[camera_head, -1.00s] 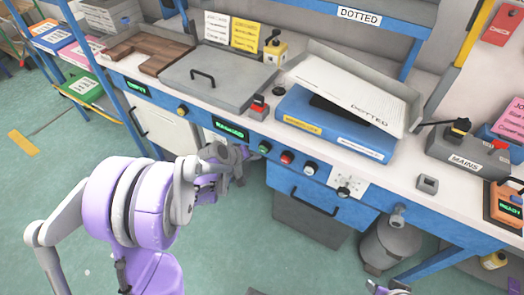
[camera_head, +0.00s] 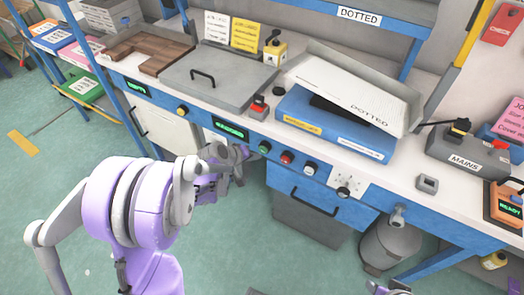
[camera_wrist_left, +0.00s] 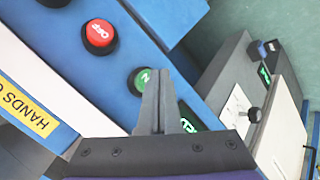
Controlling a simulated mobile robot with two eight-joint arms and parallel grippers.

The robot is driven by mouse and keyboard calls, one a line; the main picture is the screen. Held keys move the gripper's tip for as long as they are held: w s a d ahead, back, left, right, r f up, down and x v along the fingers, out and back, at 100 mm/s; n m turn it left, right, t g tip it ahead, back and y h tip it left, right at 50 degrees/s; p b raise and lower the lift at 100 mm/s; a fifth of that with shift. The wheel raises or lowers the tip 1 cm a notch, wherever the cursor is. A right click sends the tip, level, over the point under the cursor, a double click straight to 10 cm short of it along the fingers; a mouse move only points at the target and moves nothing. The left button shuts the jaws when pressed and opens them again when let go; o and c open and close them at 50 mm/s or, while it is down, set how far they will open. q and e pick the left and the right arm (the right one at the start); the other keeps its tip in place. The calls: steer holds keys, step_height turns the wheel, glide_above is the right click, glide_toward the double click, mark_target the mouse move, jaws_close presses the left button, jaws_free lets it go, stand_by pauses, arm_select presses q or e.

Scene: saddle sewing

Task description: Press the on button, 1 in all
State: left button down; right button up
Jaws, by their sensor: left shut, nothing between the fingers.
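The green on button (camera_head: 264,147) sits on the blue front panel below the bench edge. In the left wrist view the green button (camera_wrist_left: 143,80) has a pale letter on its face, partly covered by my fingers. My left gripper (camera_head: 254,154) is shut and empty, its fingertips right by the green button. The left wrist view shows its closed fingers (camera_wrist_left: 160,75) overlapping the button's edge; I cannot tell whether they touch it. At the bottom edge of the head view a small part of my right gripper (camera_head: 388,288) shows, too cut off to judge.
A red stop button (camera_head: 287,157) sits right of the green one, also seen in the left wrist view (camera_wrist_left: 99,35). Further right is a pale round control (camera_head: 310,168). A lit green display (camera_head: 230,130) is to the left.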

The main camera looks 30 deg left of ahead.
arm_select(q)
steer(key=shift+w, duration=0.2)
stand_by(0.4)
steer(key=shift+w, duration=0.25)
